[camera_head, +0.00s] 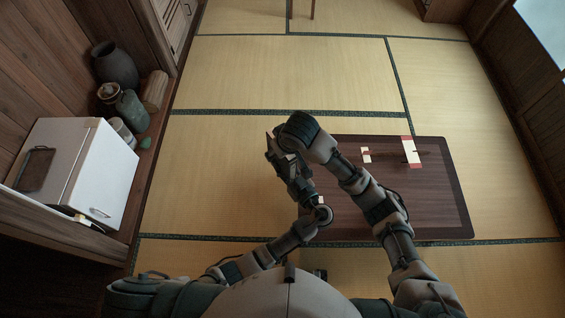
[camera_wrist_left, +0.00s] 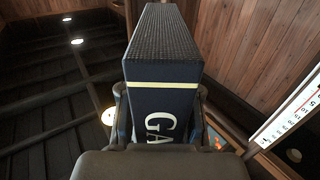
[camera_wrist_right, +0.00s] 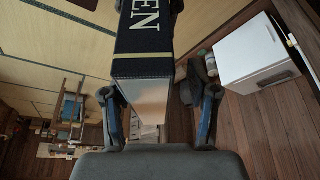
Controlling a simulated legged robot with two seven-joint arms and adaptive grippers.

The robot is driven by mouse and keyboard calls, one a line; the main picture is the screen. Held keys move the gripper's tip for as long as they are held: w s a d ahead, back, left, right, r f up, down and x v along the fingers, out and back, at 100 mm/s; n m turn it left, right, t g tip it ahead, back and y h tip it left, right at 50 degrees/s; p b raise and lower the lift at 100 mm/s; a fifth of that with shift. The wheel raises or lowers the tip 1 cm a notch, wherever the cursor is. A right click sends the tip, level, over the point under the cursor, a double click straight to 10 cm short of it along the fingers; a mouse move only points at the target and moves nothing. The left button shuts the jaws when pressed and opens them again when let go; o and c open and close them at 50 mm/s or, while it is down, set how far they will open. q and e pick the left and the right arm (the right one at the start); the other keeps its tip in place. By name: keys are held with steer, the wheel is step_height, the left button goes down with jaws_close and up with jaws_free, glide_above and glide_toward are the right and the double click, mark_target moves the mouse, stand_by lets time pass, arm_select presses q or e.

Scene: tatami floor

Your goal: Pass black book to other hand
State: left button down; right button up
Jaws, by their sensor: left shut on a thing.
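The black book (camera_wrist_left: 163,90) has a yellow stripe and pale lettering. In the left wrist view it stands between the fingers of my left gripper (camera_wrist_left: 161,98), which is shut on it. In the head view my left gripper (camera_head: 284,162) is left of the low table, close under my right wrist; the book is hard to tell apart there. In the right wrist view the book's other end (camera_wrist_right: 145,62) reaches between the spread fingers of my right gripper (camera_wrist_right: 160,95), which is open, with a gap beside the right finger. My right gripper is mostly hidden in the head view.
A white appliance (camera_head: 105,165) and jars (camera_head: 114,62) stand along the left wall. Tatami beyond is clear.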

steer(key=v, duration=1.1)
steer(key=shift+d+r, duration=0.15)
steer(key=shift+r, duration=0.1)
steer(key=shift+w+f+m+y, duration=0.15)
steer(key=shift+w+m+y, duration=0.15)
steer(key=w+d+f+m+t+y, duration=0.1)
steer(key=w+d+f+m+t, duration=0.15)
steer(key=w+f+m, duration=0.3)
steer(key=w+d+f+m+t+y, duration=0.1)
steer(key=w+d+f+m+t, duration=0.1)
steer(key=w+d+f+m, duration=0.4)
steer(key=s+d+f+m+h, duration=0.1)
steer(key=d+f, duration=0.3)
steer(key=f, duration=0.5)
steer(key=s+d+f+h, duration=0.1)
steer(key=d+f+h, duration=0.15)
steer(key=f, duration=0.65)
steer(key=s+d+f+n+g, duration=0.1)
steer(key=s+d+f+g, duration=0.1)
steer(key=s+f, duration=0.65)
steer(key=s+d+f+n+g, duration=0.1)
steer(key=s+d+f+n, duration=0.15)
steer(key=s+f, duration=0.65)
steer(key=s+d+f+n+g+h, duration=0.2)
steer(key=s+d+f+n+g, duration=0.1)
steer(key=s+f, duration=1.2)
steer(key=s+d, duration=0.1)
steer(key=s, duration=0.3)
steer(key=shift+s+f+n, duration=0.25)
steer(key=shift+f+n, duration=0.05)
